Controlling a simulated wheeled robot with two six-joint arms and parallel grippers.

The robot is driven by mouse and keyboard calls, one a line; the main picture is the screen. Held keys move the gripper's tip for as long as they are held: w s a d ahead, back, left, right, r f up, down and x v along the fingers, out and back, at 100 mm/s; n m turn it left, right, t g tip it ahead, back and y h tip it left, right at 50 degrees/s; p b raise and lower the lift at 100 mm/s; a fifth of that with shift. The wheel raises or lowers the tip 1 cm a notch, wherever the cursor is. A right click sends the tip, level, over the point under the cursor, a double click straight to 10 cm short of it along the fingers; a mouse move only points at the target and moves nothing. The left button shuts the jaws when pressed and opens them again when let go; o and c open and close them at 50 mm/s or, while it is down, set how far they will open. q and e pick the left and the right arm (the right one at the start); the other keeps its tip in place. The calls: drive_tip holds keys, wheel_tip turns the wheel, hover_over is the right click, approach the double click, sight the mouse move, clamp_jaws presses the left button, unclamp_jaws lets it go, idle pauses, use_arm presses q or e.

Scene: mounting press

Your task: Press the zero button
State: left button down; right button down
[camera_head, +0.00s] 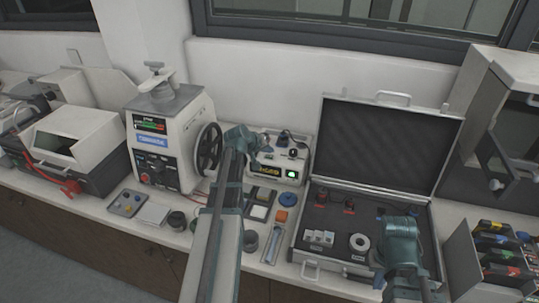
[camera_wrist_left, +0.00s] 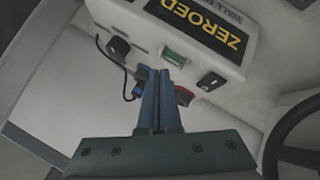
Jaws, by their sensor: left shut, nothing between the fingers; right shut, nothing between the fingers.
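A pale control box (camera_head: 297,160) stands on the bench behind my left gripper (camera_head: 248,143). In the left wrist view the box (camera_wrist_left: 200,60) appears turned, with a yellow display (camera_wrist_left: 205,25) reading "ZEROED". A small green rectangle (camera_wrist_left: 173,57), a black knob (camera_wrist_left: 118,48) and a pale round part (camera_wrist_left: 211,82) are on it. No label tells me which is the zero button. My left gripper's blue fingers (camera_wrist_left: 156,75) are shut and empty, their tips close to the green rectangle; contact cannot be told. A red part (camera_wrist_left: 184,96) is partly behind them. My right gripper (camera_head: 400,240) is shut over the case.
A press with a black handwheel (camera_head: 209,148) stands left of the control box. An open case (camera_head: 330,265) with several small parts lies to the right. Small trays, an orange piece (camera_head: 281,216) and a blue disc (camera_head: 288,199) lie in front. A bin (camera_head: 465,255) is far right.

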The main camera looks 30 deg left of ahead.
use_arm(q)
drive_tip(key=shift+r, duration=0.1)
use_arm(e)
drive_tip(key=shift+r, duration=0.1)
